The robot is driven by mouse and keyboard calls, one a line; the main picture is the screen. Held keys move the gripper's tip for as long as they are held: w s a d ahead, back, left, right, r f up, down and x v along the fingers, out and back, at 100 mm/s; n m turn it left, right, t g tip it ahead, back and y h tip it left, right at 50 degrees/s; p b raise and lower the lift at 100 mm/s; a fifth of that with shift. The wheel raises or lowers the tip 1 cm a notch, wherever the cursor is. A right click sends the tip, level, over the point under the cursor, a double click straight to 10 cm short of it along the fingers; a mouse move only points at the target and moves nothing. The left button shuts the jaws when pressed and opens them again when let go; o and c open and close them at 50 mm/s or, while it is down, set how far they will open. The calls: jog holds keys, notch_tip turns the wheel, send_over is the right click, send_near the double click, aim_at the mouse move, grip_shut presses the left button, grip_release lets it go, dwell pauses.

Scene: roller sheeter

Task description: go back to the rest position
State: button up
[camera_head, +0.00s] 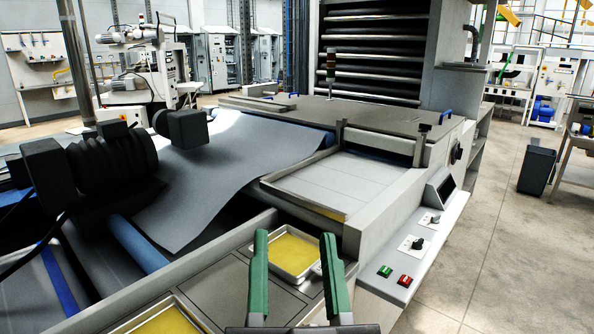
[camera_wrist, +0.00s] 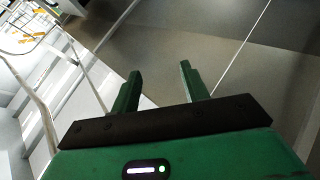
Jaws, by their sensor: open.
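My gripper (camera_head: 295,258) has two green fingers and is open, with nothing between them. In the head view it is at the bottom middle, in front of a tray with yellow contents, which shows between the fingers. I cannot tell its height above the machine top from this view. In the wrist view my gripper (camera_wrist: 159,78) also shows open and empty, pointing over bare grey floor (camera_wrist: 225,60).
The sheeter's feed table (camera_head: 335,182) and control panel (camera_head: 420,240) with green and red buttons stand ahead. A metal tray (camera_head: 318,270) and a second tray (camera_head: 125,325) hold yellow material. A grey sheet (camera_head: 215,175) sags at left.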

jog(key=s+r+n+t+h, duration=0.1)
jog(key=s+r+t+h, duration=0.1)
jog(key=s+r, duration=0.4)
notch_tip(320, 180, up, 37)
jog(key=w+p, duration=0.1)
jog(key=p, duration=3.7)
jog(key=shift+f+y, duration=0.15)
jog(key=shift+y, duration=0.25)
